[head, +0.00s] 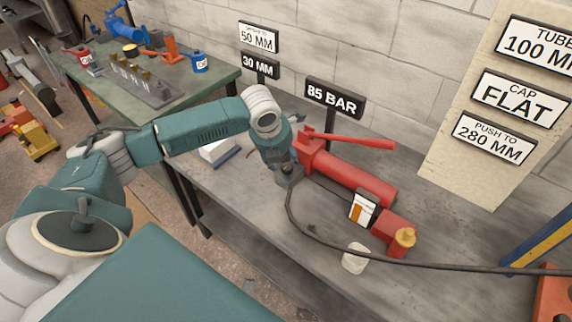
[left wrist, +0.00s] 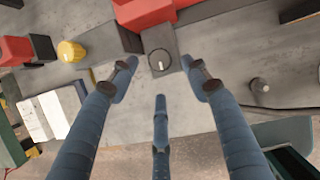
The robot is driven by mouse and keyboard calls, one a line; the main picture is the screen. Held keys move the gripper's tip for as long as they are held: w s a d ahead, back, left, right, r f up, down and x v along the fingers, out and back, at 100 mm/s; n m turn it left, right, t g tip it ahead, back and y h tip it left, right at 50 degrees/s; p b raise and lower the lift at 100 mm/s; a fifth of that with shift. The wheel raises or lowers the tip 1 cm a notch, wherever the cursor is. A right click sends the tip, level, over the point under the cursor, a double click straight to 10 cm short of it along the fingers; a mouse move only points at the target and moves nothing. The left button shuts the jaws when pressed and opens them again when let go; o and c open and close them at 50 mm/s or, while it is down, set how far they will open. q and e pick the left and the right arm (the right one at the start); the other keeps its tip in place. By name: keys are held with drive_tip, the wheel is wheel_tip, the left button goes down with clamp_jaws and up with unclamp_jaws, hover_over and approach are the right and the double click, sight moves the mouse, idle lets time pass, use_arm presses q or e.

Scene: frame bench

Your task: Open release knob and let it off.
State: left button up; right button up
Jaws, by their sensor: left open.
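In the left wrist view, the red pump body (left wrist: 145,12) adjoins a grey block. On that block is a round dark knob (left wrist: 160,63) with a pale mark. My left gripper (head: 284,168) is at the pump's left end. The left wrist view shows this gripper (left wrist: 161,82) with its fingers spread, empty, around the knob's sides and below it in the picture. Contact with the knob cannot be told. My right gripper is not seen.
A black hose (head: 330,240) curves along the bench to the right. A white cup-like piece (head: 355,259) and a labelled tag (head: 362,208) are near the pump. The 85 BAR sign (head: 334,97) stands behind.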

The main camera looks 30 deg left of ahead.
sight(287, 167)
use_arm(q)
drive_tip(key=x, duration=0.6)
